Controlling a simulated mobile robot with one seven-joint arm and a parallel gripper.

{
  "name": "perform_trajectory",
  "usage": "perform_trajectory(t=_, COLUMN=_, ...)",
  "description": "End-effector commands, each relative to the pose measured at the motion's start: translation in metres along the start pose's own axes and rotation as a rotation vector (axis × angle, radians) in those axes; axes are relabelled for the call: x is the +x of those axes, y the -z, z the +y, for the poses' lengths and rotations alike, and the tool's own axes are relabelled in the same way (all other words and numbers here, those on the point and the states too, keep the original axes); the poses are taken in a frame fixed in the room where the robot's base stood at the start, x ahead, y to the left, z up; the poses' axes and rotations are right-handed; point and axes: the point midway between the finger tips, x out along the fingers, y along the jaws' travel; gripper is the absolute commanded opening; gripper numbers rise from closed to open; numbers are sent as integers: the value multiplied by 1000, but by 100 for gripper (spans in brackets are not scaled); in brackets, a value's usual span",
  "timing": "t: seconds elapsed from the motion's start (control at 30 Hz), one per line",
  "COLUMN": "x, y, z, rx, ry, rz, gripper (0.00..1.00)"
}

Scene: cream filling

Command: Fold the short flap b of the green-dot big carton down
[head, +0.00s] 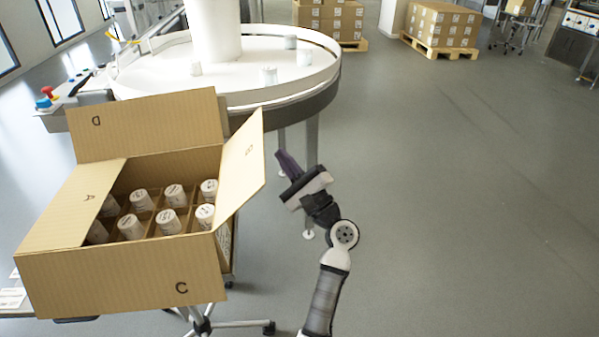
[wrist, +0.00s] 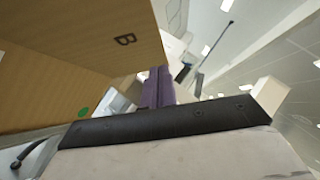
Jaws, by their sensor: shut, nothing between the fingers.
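The big carton (head: 110,280) stands open at the left in the head view and holds several white jars (head: 174,194) in dividers. Short flap B (head: 245,160) stands up and leans outward on the right side. Long flap D (head: 150,122) stands up at the back and long flap C (head: 125,282) hangs down in front. My gripper (head: 281,160) is shut and empty, just right of flap B. In the wrist view, flap B (wrist: 125,55) and a green dot (wrist: 83,112) show close beside the shut fingers (wrist: 158,75).
A round white turntable (head: 240,85) with a few jars stands behind the carton. The carton rests on a wheeled stand (head: 205,322). Pallets of boxes (head: 440,28) are far back. The floor on the right is free.

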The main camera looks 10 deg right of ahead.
Motion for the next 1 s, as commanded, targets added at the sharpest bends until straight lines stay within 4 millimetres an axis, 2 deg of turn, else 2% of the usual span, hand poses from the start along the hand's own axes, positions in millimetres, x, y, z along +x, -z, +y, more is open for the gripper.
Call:
perform_trajectory(t=0.03, x=10, y=-8, z=-2, rx=0, ry=-2, rz=-3, gripper=0)
perform_trajectory(t=0.23, x=25, y=-24, z=-1, rx=-1, ry=-2, rz=0, gripper=0)
perform_trajectory(t=0.77, x=29, y=-28, z=0, rx=-3, ry=-2, rz=0, gripper=0)
perform_trajectory(t=1.0, x=39, y=-35, z=-5, rx=-44, ry=-41, rz=-1, gripper=0)
